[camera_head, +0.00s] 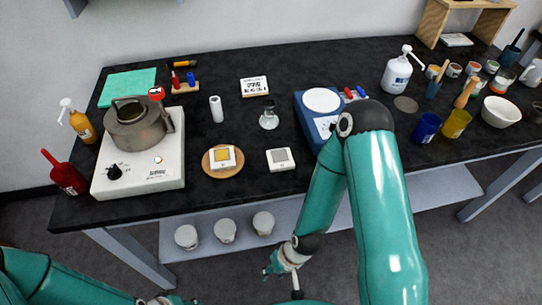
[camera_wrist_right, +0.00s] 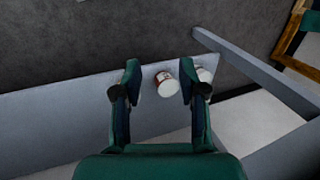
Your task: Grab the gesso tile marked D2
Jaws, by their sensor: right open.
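Two small white tiles lie on the black bench in the head view. One tile with a gold square (camera_head: 222,155) lies on a round wooden board (camera_head: 209,170). The other tile, with a grey square (camera_head: 281,160), lies on the bench to its right. I cannot read a D2 mark on either. My right gripper (camera_head: 283,279) is open and empty, low in front of the bench, below both tiles. In the right wrist view its fingers (camera_wrist_right: 159,82) stand apart. My left gripper (camera_head: 168,300) shows only partly at the bottom edge; its jaws are unclear.
A hot plate (camera_head: 140,182) with a pot (camera_head: 138,125) stands left, a blue scale (camera_head: 308,122) right of the tiles. A glass vessel (camera_head: 269,117) and white cylinder (camera_head: 216,108) stand behind. Several jars sit on the lower shelf (camera_head: 330,210). The bench's front edge lies before my right gripper.

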